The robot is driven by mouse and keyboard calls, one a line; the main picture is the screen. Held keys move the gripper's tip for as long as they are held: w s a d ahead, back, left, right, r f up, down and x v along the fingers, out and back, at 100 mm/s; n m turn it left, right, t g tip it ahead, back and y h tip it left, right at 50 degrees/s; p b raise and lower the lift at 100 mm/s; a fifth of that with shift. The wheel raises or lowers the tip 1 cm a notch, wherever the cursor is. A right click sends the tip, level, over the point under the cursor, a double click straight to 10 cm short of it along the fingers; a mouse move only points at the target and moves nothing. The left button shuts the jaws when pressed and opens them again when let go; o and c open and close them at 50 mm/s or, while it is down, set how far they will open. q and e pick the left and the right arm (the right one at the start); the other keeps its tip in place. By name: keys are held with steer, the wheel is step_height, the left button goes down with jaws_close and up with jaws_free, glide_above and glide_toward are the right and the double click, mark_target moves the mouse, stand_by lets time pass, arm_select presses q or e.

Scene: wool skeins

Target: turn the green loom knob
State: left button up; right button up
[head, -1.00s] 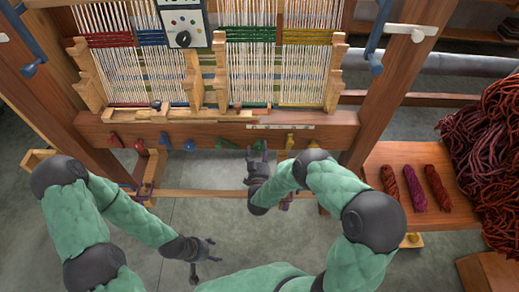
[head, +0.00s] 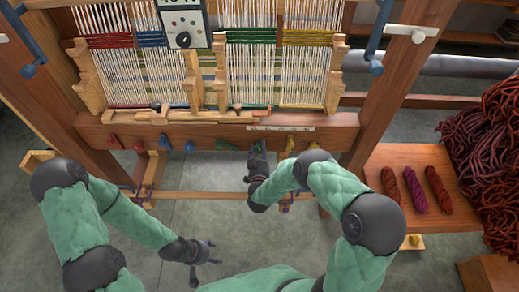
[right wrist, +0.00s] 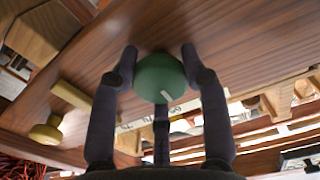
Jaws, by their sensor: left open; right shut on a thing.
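The green loom knob (right wrist: 160,78) is round with a pale mark line, set on the underside or face of a wooden beam. My right gripper (right wrist: 160,54) is shut on it, one finger on each side, in the right wrist view. In the head view my right gripper (head: 257,148) is at the loom's front beam (head: 340,130) and hides this knob. My left gripper (head: 208,252) is open and empty, low over the floor, away from the loom.
Red, blue and yellow knobs (head: 290,141) line the same beam. A yellow knob (right wrist: 46,134) shows near the gripper in the right wrist view. A wooden bench (head: 385,160) with three skeins stands right, beside a heap of red wool (head: 490,125).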

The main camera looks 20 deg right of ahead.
steer(key=shift+m, duration=0.3)
steer(key=m+b, duration=0.1)
steer(key=m, duration=0.2)
steer(key=shift+f+m+b, duration=0.1)
steer(key=shift+m+b, duration=0.25)
steer(key=shift+m, duration=0.05)
steer(key=m+b, duration=0.2)
steer(key=m, duration=0.3)
steer(key=m+b, duration=0.2)
steer(key=m, duration=0.3)
steer(key=shift+m+b, duration=0.3)
steer(key=shift+m, duration=0.1)
steer(key=m+b, duration=0.2)
steer(key=m, duration=0.2)
steer(key=shift+m, duration=0.3)
steer(key=o, duration=1.2)
steer(key=shift+c, duration=0.2)
